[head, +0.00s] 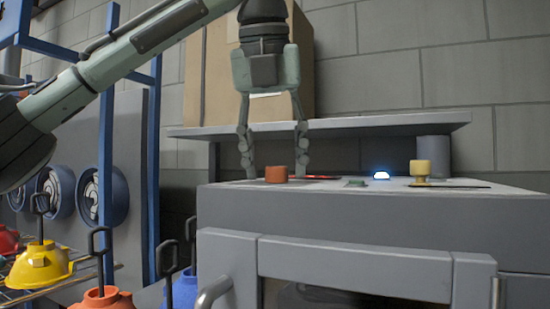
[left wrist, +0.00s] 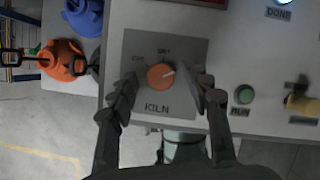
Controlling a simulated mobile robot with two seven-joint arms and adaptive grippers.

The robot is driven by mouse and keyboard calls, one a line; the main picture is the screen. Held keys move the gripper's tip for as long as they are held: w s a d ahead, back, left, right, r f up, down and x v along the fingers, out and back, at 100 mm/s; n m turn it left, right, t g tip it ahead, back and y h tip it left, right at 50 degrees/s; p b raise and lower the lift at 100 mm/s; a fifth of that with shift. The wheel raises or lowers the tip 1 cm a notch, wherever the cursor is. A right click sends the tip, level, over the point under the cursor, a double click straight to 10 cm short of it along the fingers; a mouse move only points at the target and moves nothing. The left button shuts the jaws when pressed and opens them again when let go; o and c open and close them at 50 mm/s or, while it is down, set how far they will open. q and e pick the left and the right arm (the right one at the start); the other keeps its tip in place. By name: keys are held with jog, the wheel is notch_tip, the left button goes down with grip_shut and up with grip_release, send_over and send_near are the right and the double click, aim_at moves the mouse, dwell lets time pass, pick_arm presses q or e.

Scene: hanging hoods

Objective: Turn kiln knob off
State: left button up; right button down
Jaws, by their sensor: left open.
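The kiln knob (head: 276,174) is a round orange-red knob on the kiln's grey top. My left gripper (head: 275,163) points straight down and is open, one finger on each side of the knob. The fingers look apart from it. My right gripper is not in view.
A green RUN button (left wrist: 244,94), a yellow knob (head: 420,169) and a lit blue-white DONE lamp (head: 381,175) share the panel. A grey shelf (head: 390,124) with a cardboard box (head: 220,75) stands behind.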

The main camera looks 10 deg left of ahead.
pick_arm(q)
grip_shut()
jog(key=shift+n, duration=0.4)
jog(key=n+y, duration=0.1)
jog(key=n, duration=0.2)
jog(key=shift+d+n+y, duration=0.15)
jog(key=shift+n+y, duration=0.15)
jog(key=shift+y, duration=0.1)
jog(key=n+g+y, duration=0.1)
jog(key=n, duration=0.3)
jog(key=shift+w+d+r, duration=0.1)
jog(key=n+g, duration=0.1)
jog(key=n, duration=0.1)
jog(key=n+y, duration=0.1)
jog(key=n, duration=0.2)
jog(key=shift+w+d+g, duration=0.1)
jog(key=shift+g, duration=0.3)
jog(key=shift+w+n+g+y, duration=0.15)
jog(key=shift+n+g, duration=0.3)
jog(key=shift+n, duration=0.7)
jog(key=shift+s+n+g+y, duration=0.1)
jog(key=shift+n+g+y, duration=0.25)
jog(key=shift+n, duration=0.8)
jog(key=shift+w, duration=0.1)
